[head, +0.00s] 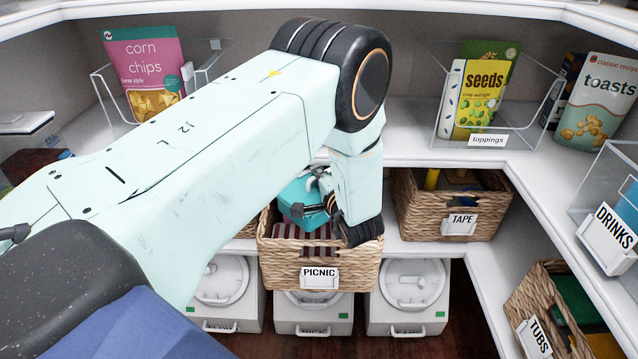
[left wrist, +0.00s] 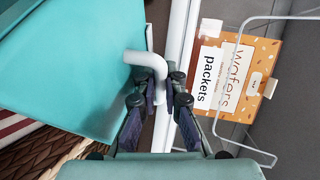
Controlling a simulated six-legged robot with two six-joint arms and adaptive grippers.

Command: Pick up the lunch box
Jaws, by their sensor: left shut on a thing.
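The teal lunch box (head: 298,190) is at the PICNIC basket (head: 275,258), partly hidden behind my left arm. In the left wrist view the lunch box (left wrist: 75,65) fills the upper left, with its pale grey bent handle (left wrist: 152,62) reaching between my fingers. My left gripper (head: 320,186) is at the basket's opening. In the left wrist view my left gripper (left wrist: 163,88) is shut on the handle. Whether the box touches anything below is hidden. My right gripper is not in view.
A striped cloth (head: 300,232) lies in the PICNIC basket. The TAPE basket (head: 420,212) stands to its right, with white lidded bins (head: 415,285) below. The shelf edge (head: 425,158) runs above. An orange wafers packet (left wrist: 250,72) in a wire holder shows in the left wrist view.

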